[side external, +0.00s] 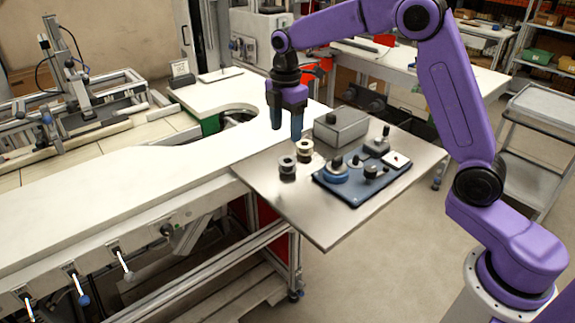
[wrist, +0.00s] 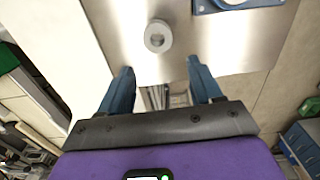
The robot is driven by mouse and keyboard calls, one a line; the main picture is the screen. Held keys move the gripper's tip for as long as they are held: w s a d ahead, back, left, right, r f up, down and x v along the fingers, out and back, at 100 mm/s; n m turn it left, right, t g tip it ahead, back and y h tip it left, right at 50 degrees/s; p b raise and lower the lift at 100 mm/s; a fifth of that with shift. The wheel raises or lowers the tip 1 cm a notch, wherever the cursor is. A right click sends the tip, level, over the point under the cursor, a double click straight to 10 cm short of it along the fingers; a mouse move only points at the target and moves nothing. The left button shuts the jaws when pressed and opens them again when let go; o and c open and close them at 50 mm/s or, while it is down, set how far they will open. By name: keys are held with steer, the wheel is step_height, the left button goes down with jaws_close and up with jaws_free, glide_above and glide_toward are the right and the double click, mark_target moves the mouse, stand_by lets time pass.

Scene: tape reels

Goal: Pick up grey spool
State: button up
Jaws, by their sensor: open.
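A dark grey spool (side external: 287,168) with a pale hub stands upright on the metal table plate. A lighter spool (side external: 304,150) with a brownish core stands just behind it, to the right. My gripper (side external: 286,132) points down above the table's left part, fingers apart and empty, above and near the spools. In the wrist view my gripper (wrist: 160,68) is open, and one grey ring-shaped spool (wrist: 158,36) lies beyond the fingertips, nearly centred between them and touching neither. I cannot tell which of the two spools this is.
A blue board (side external: 350,185) with several knobs and parts lies right of the spools; its corner shows in the wrist view (wrist: 232,4). A grey box (side external: 341,127) stands behind. A white worktop (side external: 190,150) adjoins on the left. The plate's front corner is clear.

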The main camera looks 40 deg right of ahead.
glide_above(287, 157)
steer(key=s+a, duration=0.2)
steer(key=f, duration=0.4)
steer(key=shift+w+d+f, duration=0.15)
steer(key=shift+w+f, duration=0.05)
steer(key=shift+w+d+f, duration=0.1)
steer(key=shift+d+f, duration=0.1)
steer(key=shift+f, duration=1.15)
steer(key=shift+w+d+f, duration=0.1)
steer(key=shift+d+f, duration=0.05)
steer(key=shift+f, duration=1.2)
steer(key=c, duration=0.8)
